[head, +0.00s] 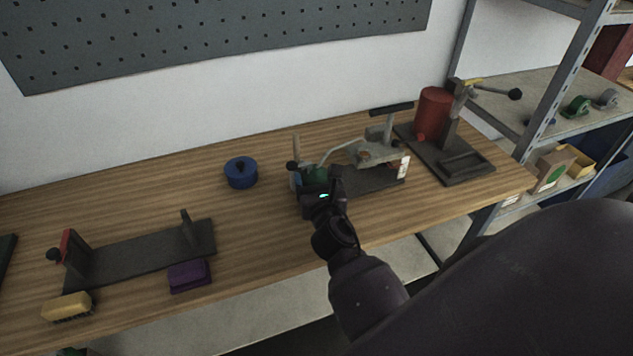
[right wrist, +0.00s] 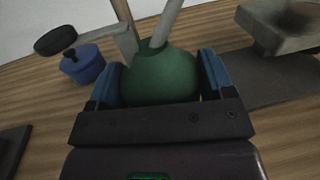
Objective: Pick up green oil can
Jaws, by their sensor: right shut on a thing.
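The green oil can (right wrist: 160,78) is between the two blue-padded fingers of my right gripper (right wrist: 160,85) in the right wrist view. Its round body fills the gap, and a grey spout rises from its top. In the head view the can (head: 318,174) is mostly hidden behind my right gripper (head: 312,182), which is shut on it. I cannot tell whether the can touches the table. My left gripper does not show.
The wooden table (head: 150,195) holds a grey clamp device (head: 372,154) just right of the can. A blue lidded pot (head: 241,173) stands to the left. A red cylinder (head: 433,112) stands at the back right. A purple block (head: 188,276) and a brush (head: 68,306) lie at front left.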

